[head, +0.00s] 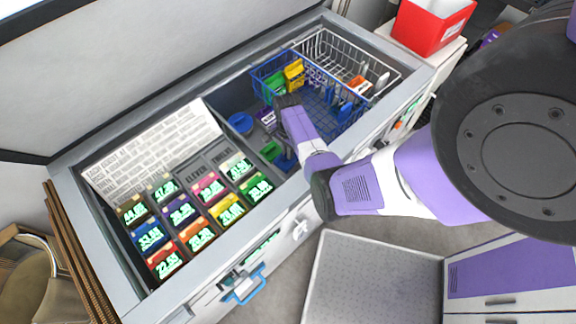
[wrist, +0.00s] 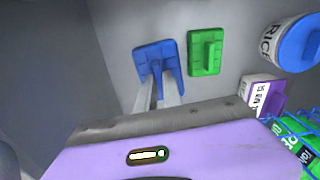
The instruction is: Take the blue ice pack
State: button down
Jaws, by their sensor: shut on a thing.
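The blue ice pack (wrist: 150,55) is a flat ribbed block with a raised grip, low in the chest freezer's middle bay. My gripper (wrist: 157,78) is shut on the blue ice pack's grip, one finger on each side, in the wrist view. In the head view the blue ice pack (head: 285,162) shows only partly beside my arm, and my fingers are hidden. A similar green pack (wrist: 205,52) lies just right of it in the wrist view, apart from my fingers; it also shows in the head view (head: 270,151).
A blue wire basket (head: 318,108) holding boxes is close to my arm. Coloured labelled boxes (head: 182,210) fill the left bay. The freezer's front rim (head: 245,220) runs below my arm.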

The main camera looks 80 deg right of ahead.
jog(key=shift+r+p, duration=3.65)
jog(key=shift+r, duration=0.35)
jog(key=shift+r+p, duration=0.6)
jog(key=shift+r, duration=2)
